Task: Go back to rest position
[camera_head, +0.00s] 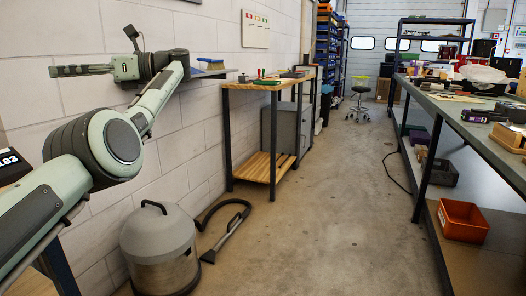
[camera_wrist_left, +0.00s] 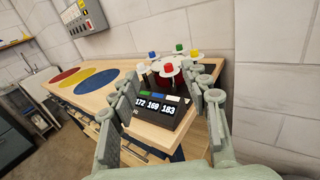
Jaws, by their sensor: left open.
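My left gripper (camera_head: 62,70) is raised near the white wall in the head view, its fingers pointing left. In the left wrist view its two fingers (camera_wrist_left: 160,103) stand wide apart, with nothing held between them. Beyond the fingers a black device (camera_wrist_left: 163,112) with number displays sits on a wooden bench top (camera_wrist_left: 122,73). Coloured knobs on white discs (camera_wrist_left: 168,68) stand behind the displays. My right gripper is in neither view.
A grey shop vacuum (camera_head: 158,245) with a black hose stands on the floor below my left arm. A wooden workbench (camera_head: 262,85) stands along the wall. A long bench (camera_head: 465,120) runs along the right, with an orange bin (camera_head: 463,220) on its lower shelf. The middle aisle is clear.

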